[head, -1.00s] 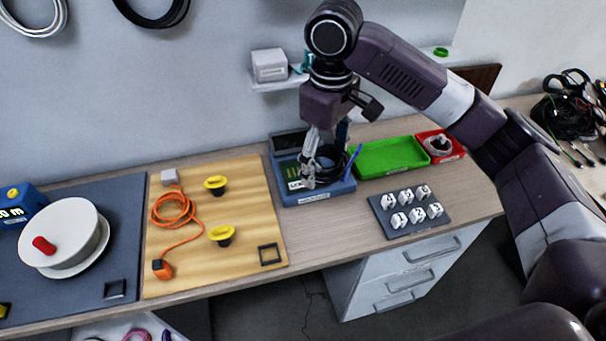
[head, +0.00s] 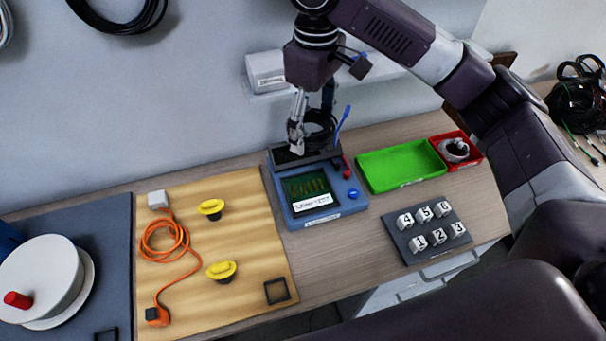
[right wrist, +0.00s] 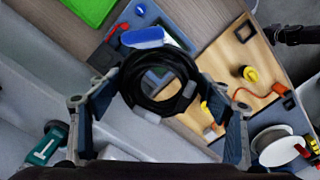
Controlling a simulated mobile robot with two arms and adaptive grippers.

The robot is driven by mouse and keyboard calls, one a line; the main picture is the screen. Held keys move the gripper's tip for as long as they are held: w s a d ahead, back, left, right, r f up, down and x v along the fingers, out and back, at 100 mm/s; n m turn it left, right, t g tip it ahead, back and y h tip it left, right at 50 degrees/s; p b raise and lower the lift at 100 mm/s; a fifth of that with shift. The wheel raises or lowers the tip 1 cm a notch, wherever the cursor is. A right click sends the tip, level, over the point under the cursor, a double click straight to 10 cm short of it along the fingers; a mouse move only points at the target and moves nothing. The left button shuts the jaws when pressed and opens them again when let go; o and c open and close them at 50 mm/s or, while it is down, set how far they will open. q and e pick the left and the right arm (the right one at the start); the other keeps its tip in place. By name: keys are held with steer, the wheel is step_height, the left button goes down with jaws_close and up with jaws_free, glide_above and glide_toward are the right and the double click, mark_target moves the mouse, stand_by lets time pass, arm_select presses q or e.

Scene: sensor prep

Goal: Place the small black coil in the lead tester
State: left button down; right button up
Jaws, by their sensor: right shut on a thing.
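The small black coil (head: 322,140) is held upright by my right gripper (head: 312,122) at the back of the lead tester. In the right wrist view the coil (right wrist: 130,88) hangs as a ring between the two fingers (right wrist: 160,110). The lead tester (head: 291,214) is a blue box with a green-lit screen, a dark raised rear part (head: 283,157), and red and blue knobs on its right. The coil's lower edge is close to the rear part; I cannot tell whether they touch. A blue stick (head: 342,125) stands beside the coil. My left gripper is not seen.
A green tray (head: 400,165) and a red bin (head: 470,160) lie right of the tester. A numbered block rack (head: 432,254) is in front. A wooden board (head: 190,275) with an orange cable (head: 160,240) lies left. A white box (head: 266,70) sits on the wall shelf behind.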

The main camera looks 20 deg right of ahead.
step_height(320, 180, down, 2)
steer(key=p, duration=0.2)
glide_above(311, 193)
step_height(311, 193, down, 12)
steer(key=shift+r, duration=0.1)
steer(key=shift+f, duration=1.15)
step_height(311, 193, down, 3)
steer(key=shift+r, duration=0.2)
steer(key=shift+f, duration=0.55)
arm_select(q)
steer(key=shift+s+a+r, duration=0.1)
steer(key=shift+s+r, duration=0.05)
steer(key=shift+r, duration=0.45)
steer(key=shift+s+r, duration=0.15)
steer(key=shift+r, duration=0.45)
arm_select(e)
steer(key=shift+a, duration=0.1)
